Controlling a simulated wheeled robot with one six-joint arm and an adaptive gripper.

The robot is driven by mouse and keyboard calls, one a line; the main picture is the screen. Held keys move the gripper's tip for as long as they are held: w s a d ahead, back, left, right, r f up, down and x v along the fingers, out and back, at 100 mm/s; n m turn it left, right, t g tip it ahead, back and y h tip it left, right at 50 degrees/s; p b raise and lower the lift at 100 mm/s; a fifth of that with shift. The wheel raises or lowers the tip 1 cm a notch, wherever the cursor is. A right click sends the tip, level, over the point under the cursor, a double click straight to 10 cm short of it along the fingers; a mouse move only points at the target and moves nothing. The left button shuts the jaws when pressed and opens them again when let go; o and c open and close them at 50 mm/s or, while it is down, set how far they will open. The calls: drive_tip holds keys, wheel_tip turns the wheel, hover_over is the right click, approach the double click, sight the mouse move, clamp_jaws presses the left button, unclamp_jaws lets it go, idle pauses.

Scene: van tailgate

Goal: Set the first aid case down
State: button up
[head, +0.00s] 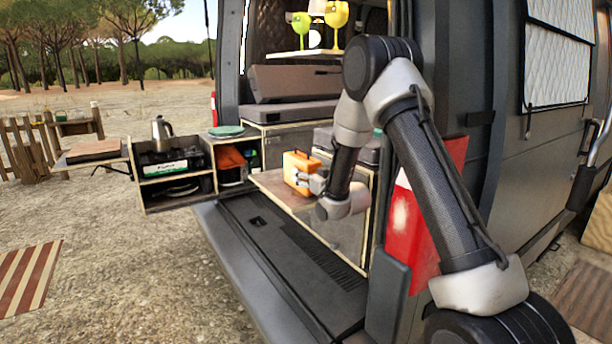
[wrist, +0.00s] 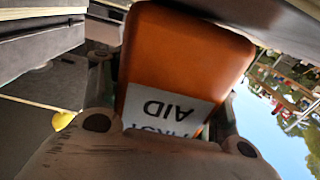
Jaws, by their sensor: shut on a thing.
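The orange first aid case (head: 299,172) is in the van's rear opening, in or just above the wooden pull-out shelf (head: 277,191). In the wrist view the case (wrist: 185,60) fills the middle, its white label reading upside down. My gripper (head: 312,182) is shut on the case from the right side in the head view. In the wrist view my gripper (wrist: 165,120) has a finger on each side of the case. I cannot tell whether the case's underside touches the shelf.
A slide-out kitchen unit (head: 175,170) holds a kettle (head: 161,133) to the left. Green and yellow goblets (head: 336,16) stand on a shelf above. The dark tailgate floor (head: 285,255) is clear. The van's side and red light (head: 412,220) are close to my arm.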

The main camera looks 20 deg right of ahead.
drive_tip(key=o, duration=1.5)
drive_tip(key=shift+f, duration=0.1)
drive_tip(key=v, duration=1.2)
